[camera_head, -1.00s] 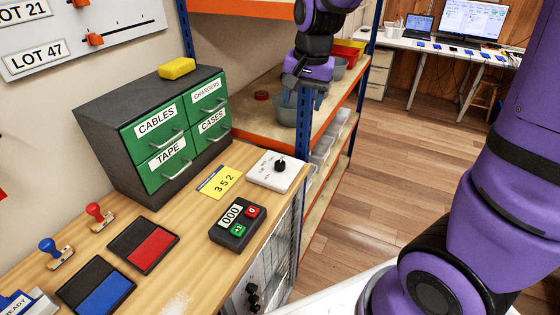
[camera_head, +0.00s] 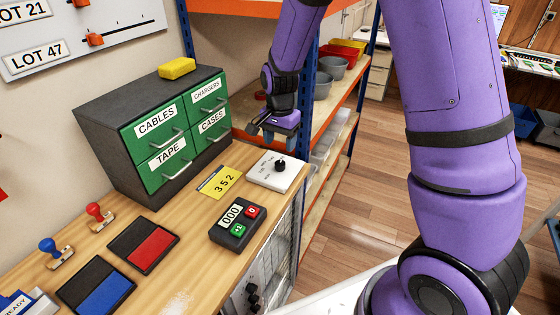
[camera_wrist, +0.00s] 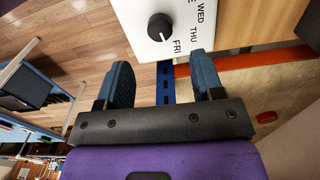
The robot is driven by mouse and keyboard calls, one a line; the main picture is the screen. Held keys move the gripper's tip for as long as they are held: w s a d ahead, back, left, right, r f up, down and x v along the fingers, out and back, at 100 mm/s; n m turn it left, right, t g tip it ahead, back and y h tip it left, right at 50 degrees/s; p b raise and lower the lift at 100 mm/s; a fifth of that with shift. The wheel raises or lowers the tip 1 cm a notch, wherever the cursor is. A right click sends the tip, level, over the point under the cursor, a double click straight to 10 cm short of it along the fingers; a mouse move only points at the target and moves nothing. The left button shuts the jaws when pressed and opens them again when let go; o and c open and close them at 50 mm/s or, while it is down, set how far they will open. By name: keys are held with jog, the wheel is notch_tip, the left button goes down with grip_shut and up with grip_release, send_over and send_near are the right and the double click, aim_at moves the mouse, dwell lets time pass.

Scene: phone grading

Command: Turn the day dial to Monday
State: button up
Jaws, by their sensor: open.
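The day dial is a white box (camera_head: 268,180) with a black round knob (camera_head: 280,166), at the right end of the wooden bench. In the wrist view the knob (camera_wrist: 159,27) stands beyond the fingertips, with WED, THU and FRI printed around it. A small pale mark on the knob's near edge appears to face roughly toward FRI; the other day labels are out of that view or too small to read. My gripper (camera_head: 268,135) is just above and behind the dial. In the wrist view its blue fingers (camera_wrist: 162,72) are apart with nothing between them.
A drawer cabinet (camera_head: 150,125) stands left of the dial. A yellow card (camera_head: 219,182) and a counter (camera_head: 237,222) with buttons lie before it on the bench (camera_head: 190,225). A blue-post shelf (camera_head: 310,110) with bins stands close behind my gripper.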

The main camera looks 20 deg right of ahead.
aim_at(280, 163)
notch_tip(280, 163, down, 8)
jog(key=shift+r, duration=0.2)
